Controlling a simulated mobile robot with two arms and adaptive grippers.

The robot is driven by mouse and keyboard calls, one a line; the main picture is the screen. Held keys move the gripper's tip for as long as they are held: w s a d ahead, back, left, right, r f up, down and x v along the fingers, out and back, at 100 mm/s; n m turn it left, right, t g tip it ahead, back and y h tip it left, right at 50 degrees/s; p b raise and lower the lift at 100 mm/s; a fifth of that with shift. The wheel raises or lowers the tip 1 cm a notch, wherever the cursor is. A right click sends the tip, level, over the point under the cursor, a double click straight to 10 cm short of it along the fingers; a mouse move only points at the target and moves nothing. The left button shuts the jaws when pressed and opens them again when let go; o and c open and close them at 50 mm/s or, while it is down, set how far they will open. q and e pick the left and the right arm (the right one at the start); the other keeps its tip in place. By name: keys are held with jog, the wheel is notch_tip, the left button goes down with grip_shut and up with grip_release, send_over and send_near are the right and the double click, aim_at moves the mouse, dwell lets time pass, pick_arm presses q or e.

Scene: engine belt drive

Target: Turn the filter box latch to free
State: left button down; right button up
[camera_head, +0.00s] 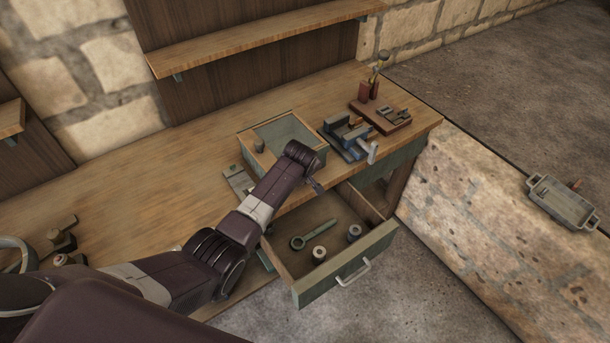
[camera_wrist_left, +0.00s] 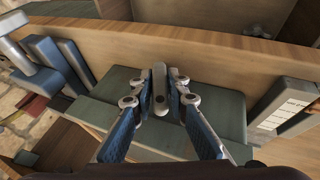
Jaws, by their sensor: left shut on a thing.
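In the head view my left gripper (camera_head: 316,186) is at the box's front side, and my arm hides the latch. My right gripper is not in view.
An open drawer (camera_head: 326,280) below holds a green wrench-like tool (camera_head: 314,234) and two cylindrical parts. A blue vise (camera_head: 345,138) stands right of the box, with a wooden tool block (camera_head: 386,122) beyond it. A grey plate (camera_head: 238,180) lies left of the box.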

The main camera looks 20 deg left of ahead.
pick_arm(q)
jog(key=b, duration=0.1)
jog(key=g+y+b, duration=0.1)
jog(key=shift+w+f+g+b, duration=0.1)
jog(key=shift+f+g+b, duration=0.1)
jog(key=shift+g+b, duration=0.15)
jog(key=shift+r+m+g+y+b, duration=0.2)
jog(key=shift+m+g+y+b, duration=0.4)
jog(key=shift+b, duration=0.85)
jog(key=c, duration=1.9)
grip_release()
jog(key=shift+c, duration=0.2)
jog(key=shift+r, duration=0.1)
jog(key=v, duration=1.1)
jog(key=shift+d+r, duration=0.2)
jog(key=shift+r, duration=0.15)
